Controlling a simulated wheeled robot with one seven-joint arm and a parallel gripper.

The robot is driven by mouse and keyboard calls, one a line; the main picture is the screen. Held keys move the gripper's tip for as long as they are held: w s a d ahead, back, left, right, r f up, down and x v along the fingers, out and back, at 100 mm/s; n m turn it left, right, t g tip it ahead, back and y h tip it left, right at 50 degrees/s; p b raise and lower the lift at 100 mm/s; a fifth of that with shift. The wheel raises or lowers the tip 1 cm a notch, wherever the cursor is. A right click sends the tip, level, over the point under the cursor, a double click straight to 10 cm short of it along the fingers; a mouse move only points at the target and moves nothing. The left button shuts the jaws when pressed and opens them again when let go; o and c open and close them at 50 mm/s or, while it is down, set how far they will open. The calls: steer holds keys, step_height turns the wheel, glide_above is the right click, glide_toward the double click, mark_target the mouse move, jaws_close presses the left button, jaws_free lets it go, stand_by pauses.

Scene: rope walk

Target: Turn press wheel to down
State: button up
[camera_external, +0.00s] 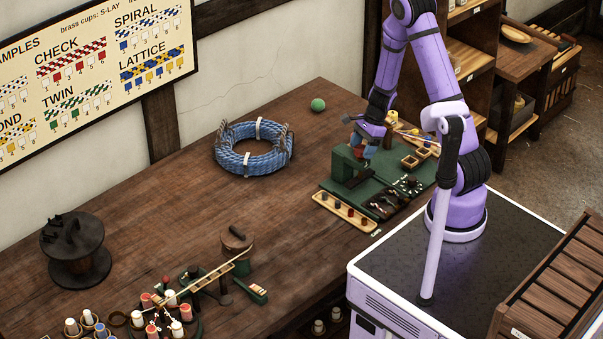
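A green press-like block (346,164) stands on a dark green board (327,187) at the right end of the table. My gripper (359,143) points down right above and beside the top of this block. I cannot tell whether its fingers are open or shut, or whether they touch anything. A press wheel does not show clearly; the gripper may hide it. A dark round piece with pale marks (408,185) lies on the board to the right of the block.
Small wooden frames (412,161) sit behind. A blue rope coil (253,148) and green ball (318,104) lie to the left. The middle of the table is clear.

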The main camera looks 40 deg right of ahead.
steer(key=shift+o, duration=0.8)
steer(key=w+v, duration=0.1)
steer(key=v, duration=0.9)
steer(key=shift+s+d+r, duration=0.25)
steer(key=shift+s+r, duration=0.1)
steer(key=shift+s, duration=0.15)
